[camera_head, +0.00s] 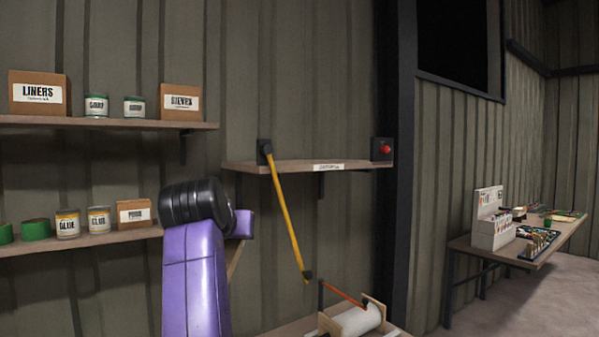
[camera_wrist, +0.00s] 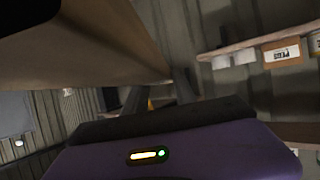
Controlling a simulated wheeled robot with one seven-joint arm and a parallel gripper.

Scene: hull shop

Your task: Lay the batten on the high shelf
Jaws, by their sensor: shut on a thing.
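My gripper (camera_wrist: 158,98) shows in the wrist view as dark fingers beyond its purple body; in the head view it is hidden behind my purple arm. It is shut. A broad tan wooden piece (camera_wrist: 85,45), seemingly the batten, fills the upper left of the wrist view, reaching toward the fingers; the grip itself is unclear. A small tan slanted strip (camera_head: 235,259) beside my arm in the head view may be part of it. A bare, labelled shelf (camera_head: 290,167) is on the middle wall. A higher shelf (camera_head: 60,122) at left holds boxes and tins.
A yellow bar (camera_head: 286,220) with black ends slants down in front of the bare shelf. A black box with a red button (camera_head: 383,149) is at that shelf's right end. A lower left shelf (camera_head: 85,242) holds tins and a carton. A workbench (camera_head: 553,240) stands far right.

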